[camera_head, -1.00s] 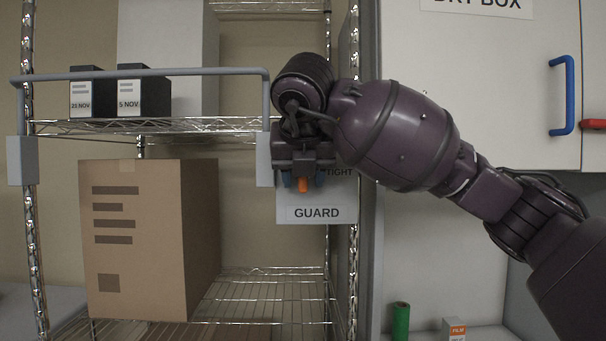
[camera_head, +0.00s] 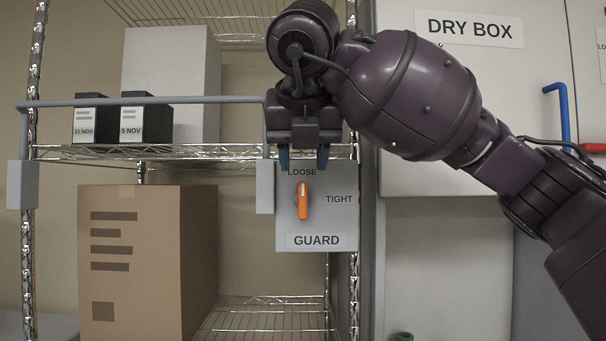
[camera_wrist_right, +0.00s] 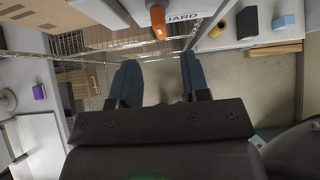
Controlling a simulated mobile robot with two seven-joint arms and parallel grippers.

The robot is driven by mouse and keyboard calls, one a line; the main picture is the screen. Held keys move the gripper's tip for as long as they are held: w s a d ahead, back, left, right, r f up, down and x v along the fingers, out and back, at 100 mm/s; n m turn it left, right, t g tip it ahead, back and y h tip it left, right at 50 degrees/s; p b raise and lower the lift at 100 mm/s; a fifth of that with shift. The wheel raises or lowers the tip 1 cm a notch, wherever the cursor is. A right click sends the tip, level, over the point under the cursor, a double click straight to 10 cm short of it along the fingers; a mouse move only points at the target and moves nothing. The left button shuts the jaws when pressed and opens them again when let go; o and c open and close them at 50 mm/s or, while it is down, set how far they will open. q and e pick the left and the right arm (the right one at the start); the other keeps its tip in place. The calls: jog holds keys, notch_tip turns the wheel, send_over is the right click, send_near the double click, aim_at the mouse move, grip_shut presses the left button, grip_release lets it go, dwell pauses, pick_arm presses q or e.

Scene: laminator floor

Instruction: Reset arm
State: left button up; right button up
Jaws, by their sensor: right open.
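My right arm comes in from the right in the head view. Its gripper (camera_head: 303,158) hangs pointing down just above the orange knob (camera_head: 303,200), with its blue fingertips apart and nothing between them. The knob stands upright on the white GUARD panel (camera_head: 290,240), pointing toward LOOSE; TIGHT is printed to its right. In the right wrist view, the open fingers (camera_wrist_right: 155,85) show with a gap between them, and the orange knob (camera_wrist_right: 158,20) lies beyond them at the top. My left gripper is in neither view.
A grey guard bar (camera_head: 150,102) runs across the wire rack, in front of two dated black boxes (camera_head: 147,121). A large cardboard box (camera_head: 140,265) stands below. The DRY BOX cabinet (camera_head: 450,120) with a blue handle (camera_head: 563,110) is at right.

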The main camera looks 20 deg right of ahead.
jog(key=shift+s+a+r, duration=0.1)
jog(key=shift+s+r, duration=0.25)
jog(key=shift+r, duration=0.05)
